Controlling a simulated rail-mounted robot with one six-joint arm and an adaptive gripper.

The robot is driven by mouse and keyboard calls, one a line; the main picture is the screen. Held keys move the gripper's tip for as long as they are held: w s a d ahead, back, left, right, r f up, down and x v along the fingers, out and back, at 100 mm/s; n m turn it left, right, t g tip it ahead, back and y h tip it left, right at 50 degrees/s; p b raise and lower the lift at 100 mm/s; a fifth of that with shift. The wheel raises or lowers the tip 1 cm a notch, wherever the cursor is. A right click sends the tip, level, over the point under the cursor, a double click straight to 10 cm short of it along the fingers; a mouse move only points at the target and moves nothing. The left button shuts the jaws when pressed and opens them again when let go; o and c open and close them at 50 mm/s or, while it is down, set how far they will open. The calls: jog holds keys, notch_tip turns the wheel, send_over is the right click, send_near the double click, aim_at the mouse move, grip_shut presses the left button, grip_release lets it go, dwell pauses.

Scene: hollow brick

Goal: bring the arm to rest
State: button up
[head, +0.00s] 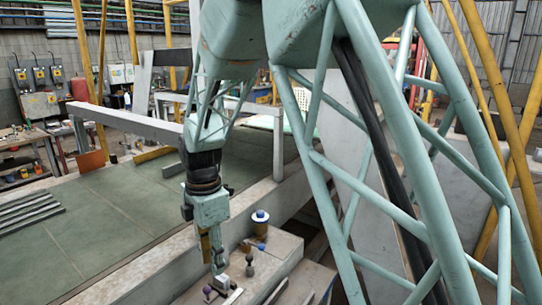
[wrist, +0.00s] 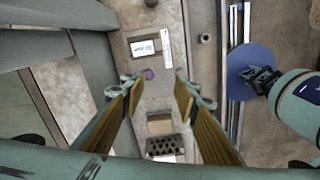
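My gripper (head: 217,262) hangs from my teal arm, pointing down over a narrow grey bench (head: 275,252) in the head view. In the wrist view my gripper (wrist: 157,84) has its two tan-padded fingers spread apart, with nothing held between them. A dark block with rows of holes (wrist: 165,146), perhaps the hollow brick, shows below between the fingers. A small tan block or recess (wrist: 160,125) shows just above it in the picture. In the head view the holed block cannot be made out.
A white box (wrist: 143,47), a pale strip (wrist: 167,48) and a purple knob (wrist: 149,74) lie beyond the fingertips. A blue-topped can (head: 260,217) stands right of my gripper. A green platform (head: 110,215) lies left, with grey bars (head: 28,210) on it.

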jog(key=s+d+r+m, duration=0.4)
jog(key=s+d+r, duration=0.2)
jog(key=d, duration=0.3)
jog(key=s+d+r+m, duration=0.4)
jog(key=s+d+r, duration=0.15)
jog(key=d, duration=0.25)
jog(key=s+d+r+m, duration=0.5)
jog(key=d+r, duration=0.2)
jog(key=d, duration=0.2)
jog(key=s+d+r+m+t+b, duration=0.1)
jog(key=s+d+m+t, duration=0.1)
jog(key=s+d+m, duration=0.4)
jog(key=s+d+r+m+t+b, duration=0.1)
jog(key=s+d+m, duration=0.5)
jog(key=s, duration=0.7)
jog(key=shift+s+d+r+m+t+b, duration=0.15)
jog(key=shift+d+r+m+t+b, duration=0.15)
jog(key=shift+r+m+t+b, duration=0.15)
jog(key=shift+c, duration=0.3)
dwell(0.5)
